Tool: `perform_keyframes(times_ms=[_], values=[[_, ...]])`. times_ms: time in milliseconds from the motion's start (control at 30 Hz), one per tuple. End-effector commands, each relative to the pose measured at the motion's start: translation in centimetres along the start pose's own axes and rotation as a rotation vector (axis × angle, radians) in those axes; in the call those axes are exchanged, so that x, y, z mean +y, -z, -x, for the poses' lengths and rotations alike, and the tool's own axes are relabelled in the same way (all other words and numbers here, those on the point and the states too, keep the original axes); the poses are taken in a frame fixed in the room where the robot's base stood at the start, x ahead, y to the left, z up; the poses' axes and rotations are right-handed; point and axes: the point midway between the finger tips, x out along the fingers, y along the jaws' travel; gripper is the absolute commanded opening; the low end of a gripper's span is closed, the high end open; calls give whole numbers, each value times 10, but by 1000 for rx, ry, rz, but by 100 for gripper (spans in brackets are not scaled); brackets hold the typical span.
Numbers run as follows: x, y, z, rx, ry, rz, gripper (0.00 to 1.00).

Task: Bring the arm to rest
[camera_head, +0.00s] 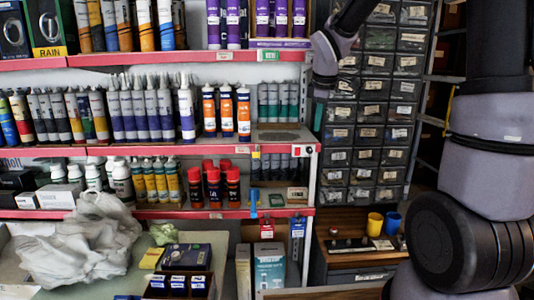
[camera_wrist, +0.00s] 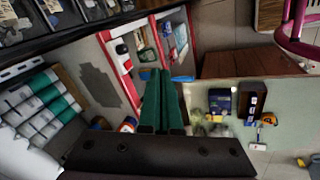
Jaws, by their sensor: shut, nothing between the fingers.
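My gripper (camera_wrist: 160,73) shows in the wrist view as two long dark green fingers above a dark palm. The fingers lie side by side, shut, with nothing held between them. In the head view, a grey and black part of my arm hangs at the top, in front of the shelf's right end and the drawer cabinet. More of my arm fills the right side.
Red-edged shelves (camera_head: 190,147) carry tubes, bottles and spray cans. A drawer cabinet (camera_head: 372,115) stands right of them. A yellow cup (camera_head: 375,224) and a blue cup (camera_head: 392,223) stand below it. A grey plastic bag (camera_head: 85,245) lies on the left of the counter.

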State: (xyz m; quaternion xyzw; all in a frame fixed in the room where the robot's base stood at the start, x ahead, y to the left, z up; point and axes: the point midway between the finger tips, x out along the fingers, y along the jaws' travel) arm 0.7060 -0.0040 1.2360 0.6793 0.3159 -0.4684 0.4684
Motion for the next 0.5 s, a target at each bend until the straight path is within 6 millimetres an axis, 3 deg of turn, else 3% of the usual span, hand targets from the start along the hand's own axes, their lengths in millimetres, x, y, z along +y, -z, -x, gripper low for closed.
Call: perform_keyframes(times_ms=[33,200,400,500], values=[[-7,-12,24,9,-21,-115,0],[-41,-51,85,62,-50,-548,0],[-92,-90,137,173,-35,-1047,0],[-117,-103,153,234,-6,-1261,0]])
